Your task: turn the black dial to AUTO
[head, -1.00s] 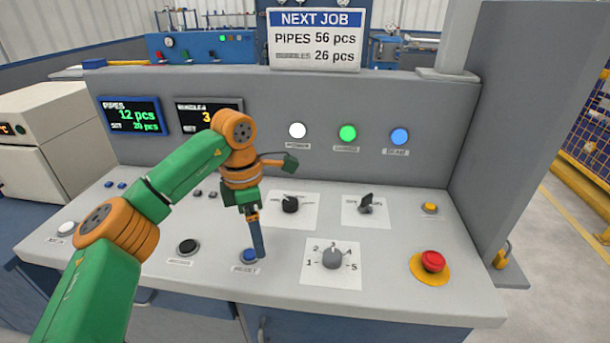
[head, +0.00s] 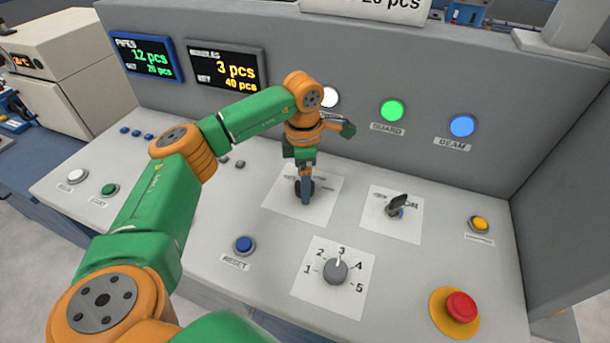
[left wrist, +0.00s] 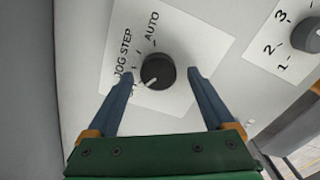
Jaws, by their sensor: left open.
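The black dial (left wrist: 160,70) sits on a white label plate (left wrist: 190,38) in the left wrist view. AUTO is printed above it, JOG and STEP to its left. Its white mark points down-left, away from AUTO, towards a label partly hidden by a finger. My left gripper (left wrist: 161,74) is open, with one blue finger on each side of the dial; I cannot tell whether they touch it. In the head view the left gripper (head: 305,198) points down over the plate (head: 328,194) and hides most of the dial. My right gripper is not in view.
A second black switch (head: 398,205) stands to the right, and a grey numbered knob (head: 335,270) in front. A blue RESET button (head: 244,244) and a red mushroom button (head: 461,306) are on the desk. The upright panel with lamps (head: 392,110) rises behind.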

